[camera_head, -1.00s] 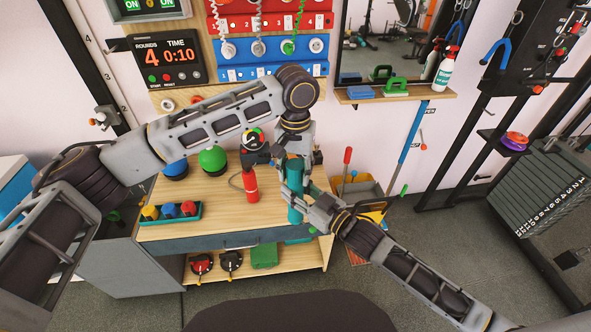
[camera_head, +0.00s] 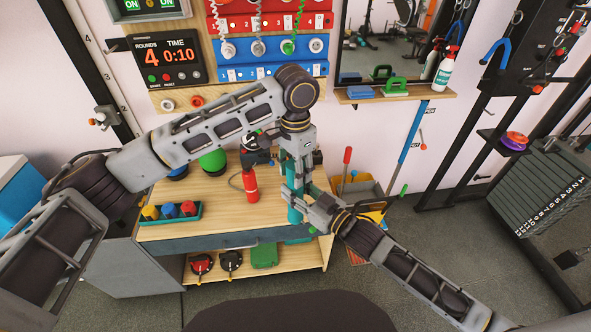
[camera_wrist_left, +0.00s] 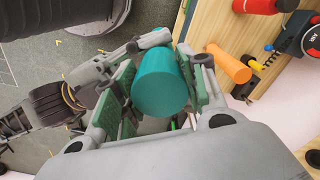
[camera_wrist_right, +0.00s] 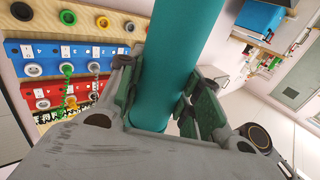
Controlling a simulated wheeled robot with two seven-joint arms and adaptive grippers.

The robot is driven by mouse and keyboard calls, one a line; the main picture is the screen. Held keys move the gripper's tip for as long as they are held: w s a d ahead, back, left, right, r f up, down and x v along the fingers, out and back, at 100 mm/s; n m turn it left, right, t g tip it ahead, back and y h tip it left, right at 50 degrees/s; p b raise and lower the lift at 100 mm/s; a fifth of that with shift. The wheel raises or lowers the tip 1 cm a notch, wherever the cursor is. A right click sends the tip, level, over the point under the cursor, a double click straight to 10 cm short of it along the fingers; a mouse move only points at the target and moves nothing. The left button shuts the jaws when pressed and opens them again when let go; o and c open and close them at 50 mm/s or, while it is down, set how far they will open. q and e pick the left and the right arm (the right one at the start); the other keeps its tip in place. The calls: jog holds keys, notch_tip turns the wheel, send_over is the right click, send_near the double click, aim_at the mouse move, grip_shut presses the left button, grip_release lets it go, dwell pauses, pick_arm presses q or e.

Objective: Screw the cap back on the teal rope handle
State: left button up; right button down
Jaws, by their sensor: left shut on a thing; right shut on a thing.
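The teal rope handle (camera_head: 294,214) is a long upright tube over the front right of the wooden bench. My right gripper (camera_head: 297,198) is shut around it from the right; the teal tube (camera_wrist_right: 178,62) passes between its fingers in the right wrist view. My left gripper (camera_head: 299,170) comes down from above, just over the right one, and is shut on a teal round-ended piece, apparently the cap (camera_wrist_left: 160,82). The cap lies between the green finger pads in the left wrist view. The joint between cap and tube is hidden, so I cannot tell whether they touch.
A bin (camera_head: 361,190) with tools stands to the right. Open floor lies farther right.

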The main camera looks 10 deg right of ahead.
pick_arm(q)
jog(key=m, duration=0.5)
jog(key=shift+m, duration=0.4)
jog(key=o, duration=1.2)
jog(key=shift+r, duration=0.15)
jog(key=shift+r, duration=5.85)
